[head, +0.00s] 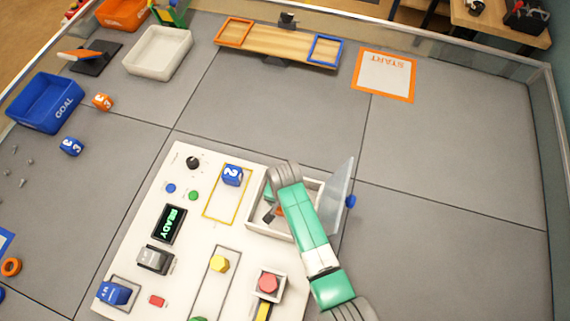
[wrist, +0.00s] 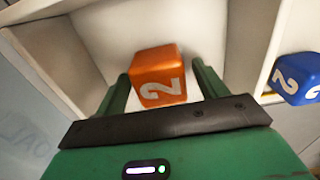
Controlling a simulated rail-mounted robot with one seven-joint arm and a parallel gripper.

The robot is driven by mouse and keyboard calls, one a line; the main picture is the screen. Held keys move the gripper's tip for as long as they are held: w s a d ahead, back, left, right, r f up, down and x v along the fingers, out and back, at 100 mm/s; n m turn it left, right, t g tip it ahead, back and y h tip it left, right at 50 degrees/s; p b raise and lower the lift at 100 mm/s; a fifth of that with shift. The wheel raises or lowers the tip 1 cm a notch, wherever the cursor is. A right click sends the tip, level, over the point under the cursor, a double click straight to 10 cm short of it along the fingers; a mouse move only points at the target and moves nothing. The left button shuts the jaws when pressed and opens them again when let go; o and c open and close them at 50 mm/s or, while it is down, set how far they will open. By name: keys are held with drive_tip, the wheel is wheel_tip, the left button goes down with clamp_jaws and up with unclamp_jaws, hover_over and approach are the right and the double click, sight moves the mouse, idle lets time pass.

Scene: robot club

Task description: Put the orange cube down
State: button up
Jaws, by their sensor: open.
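The orange cube (wrist: 157,73) with a white 2 sits inside a white open-topped compartment (wrist: 105,35) in the wrist view. My gripper (wrist: 163,78) is open, with its green fingers on either side of the cube and a gap showing beside it. The cube appears to rest on the compartment floor. In the head view my green arm hides most of the cube; a bit of orange shows in the compartment (head: 309,190) of the white panel.
The compartment's lid (head: 338,196) stands open on its right side. A blue cube (head: 232,175) marked 2 lies in a yellow outline left of the compartment. A red button (head: 268,283) and a yellow knob (head: 219,264) are nearby. The grey floor to the right is clear.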

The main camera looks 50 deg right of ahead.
wheel_tip(320, 180, up, 11)
drive_tip(key=p, duration=0.2)
drive_tip(key=w+a+r+n+t+h, duration=0.15)
drive_tip(key=w+r+t, duration=0.25)
drive_tip(key=w+r, duration=0.5)
drive_tip(key=w+a+r+n+t+h, duration=0.1)
drive_tip(key=w+a+r+n+t, duration=0.15)
drive_tip(key=r, duration=0.65)
drive_tip(key=w+a+r+n+t, duration=0.2)
drive_tip(key=w+a+r+t, duration=0.15)
drive_tip(key=r, duration=0.55)
drive_tip(key=w+a+r+n+t+h, duration=0.1)
drive_tip(key=w+a+r+n+t, duration=0.2)
drive_tip(key=r, duration=0.6)
drive_tip(key=s+a+r+n+t+y, duration=0.1)
drive_tip(key=s+a+r+t, duration=0.3)
drive_tip(key=r, duration=0.6)
drive_tip(key=s+a+r+n+t+y, duration=0.1)
drive_tip(key=s+a+r+t, duration=0.3)
drive_tip(key=r, duration=0.6)
drive_tip(key=s+a+r+n+t+y, duration=0.1)
drive_tip(key=s+a+r+t, duration=0.3)
drive_tip(key=r, duration=0.5)
drive_tip(key=s+a+n, duration=0.1)
drive_tip(key=s+a, duration=0.1)
drive_tip(key=shift+s+a+r+n, duration=0.25)
drive_tip(key=shift+s+r+n, duration=0.05)
drive_tip(key=shift+s+r, duration=0.1)
drive_tip(key=shift+y, duration=0.25)
